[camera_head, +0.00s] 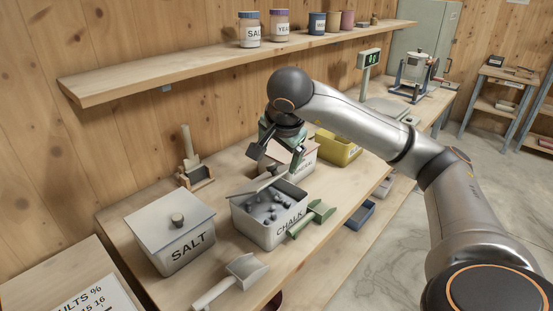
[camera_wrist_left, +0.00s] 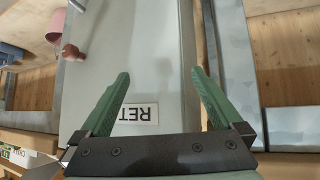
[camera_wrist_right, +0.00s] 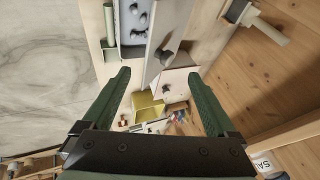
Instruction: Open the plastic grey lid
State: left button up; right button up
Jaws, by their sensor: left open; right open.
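A grey lid (camera_head: 256,184) with a dark knob lies tilted over the back of the open CHALK bin (camera_head: 267,235), which holds dark lumps. The lid also shows in the right wrist view (camera_wrist_right: 163,38). Another light grey lid (camera_head: 160,218) with a knob sits on the SALT bin (camera_head: 182,253). My right gripper (camera_head: 277,156) is open and empty, above and behind the CHALK bin, near a pale bin (camera_head: 302,160) partly hidden by it. My left gripper (camera_wrist_left: 160,98) is open and empty in front of a pale panel with a partly hidden label; it is outside the head view.
A green scoop (camera_head: 311,218) lies by the CHALK bin's front and a pale scoop (camera_head: 232,281) by the SALT bin. A wooden holder (camera_head: 195,177) stands behind. A yellow bin (camera_head: 338,147) stands further right. A shelf (camera_head: 230,61) with several jars runs above the bench.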

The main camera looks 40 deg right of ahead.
aim_at(273, 171)
jog(key=p+x, duration=0.1)
jog(key=x, duration=1.1)
jog(key=shift+f, duration=0.1)
jog(key=shift+c, duration=0.3)
jog(key=c, duration=1.3)
jog(key=p, duration=0.1)
jog(key=r+g+p, duration=0.1)
jog(key=p, duration=0.1)
jog(key=shift+w+a, duration=0.1)
jog(key=shift+w, duration=0.2)
jog(key=shift+w+r, duration=0.1)
jog(key=shift+w, duration=0.15)
jog(key=shift+w+a+r+n+g, duration=0.1)
jog(key=shift+w+r+n+g, duration=0.1)
jog(key=shift+w+r+g, duration=0.35)
jog(key=shift+w+r+n+g, duration=0.1)
jog(key=shift+w+n+g, duration=0.15)
jog(key=shift+g, duration=0.6)
jog(key=o, duration=1.5)
